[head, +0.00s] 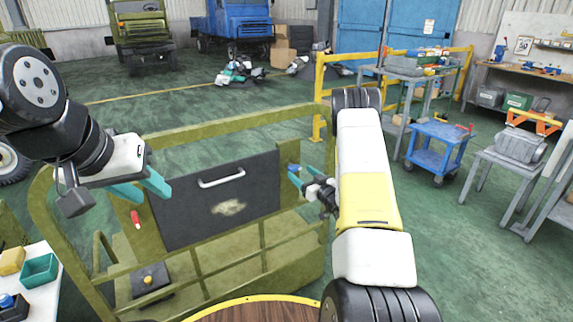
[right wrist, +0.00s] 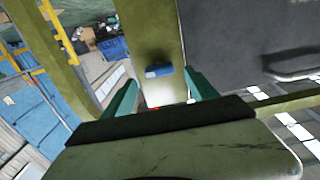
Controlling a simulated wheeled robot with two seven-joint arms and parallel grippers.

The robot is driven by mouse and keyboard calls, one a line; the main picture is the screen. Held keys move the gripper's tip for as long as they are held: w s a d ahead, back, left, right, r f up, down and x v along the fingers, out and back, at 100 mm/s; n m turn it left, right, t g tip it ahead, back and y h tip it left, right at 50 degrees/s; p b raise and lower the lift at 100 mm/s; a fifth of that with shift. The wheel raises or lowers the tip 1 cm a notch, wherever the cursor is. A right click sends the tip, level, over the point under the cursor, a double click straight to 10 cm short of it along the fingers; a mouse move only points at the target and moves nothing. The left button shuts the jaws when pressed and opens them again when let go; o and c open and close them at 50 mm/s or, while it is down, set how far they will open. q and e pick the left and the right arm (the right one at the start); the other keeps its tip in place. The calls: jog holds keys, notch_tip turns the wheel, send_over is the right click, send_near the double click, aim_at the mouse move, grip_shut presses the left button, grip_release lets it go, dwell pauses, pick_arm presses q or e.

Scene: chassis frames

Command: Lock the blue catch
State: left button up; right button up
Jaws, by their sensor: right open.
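The blue catch (right wrist: 158,71) is a small blue piece on the olive post in the right wrist view. It lies beyond and between the fingertips of my right gripper (right wrist: 160,88), which is open and empty; I cannot tell whether they touch. In the head view the catch (head: 294,167) shows at the right post of the olive frame, beside the dark panel (head: 185,205) with a white handle (head: 221,178). My right gripper (head: 300,179) is partly hidden by my arm there. My left gripper (head: 145,186) is open and empty in front of the panel's left side.
A red catch (head: 136,219) sits on the left post. A white table (head: 40,300) with small bins is at lower left. A blue cart (head: 437,148), grey tables and a yellow rail (head: 320,85) stand to the right. Green floor lies between.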

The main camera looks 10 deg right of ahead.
aim_at(296, 169)
jog(key=shift+x, duration=1.9)
jog(key=c, duration=1.4)
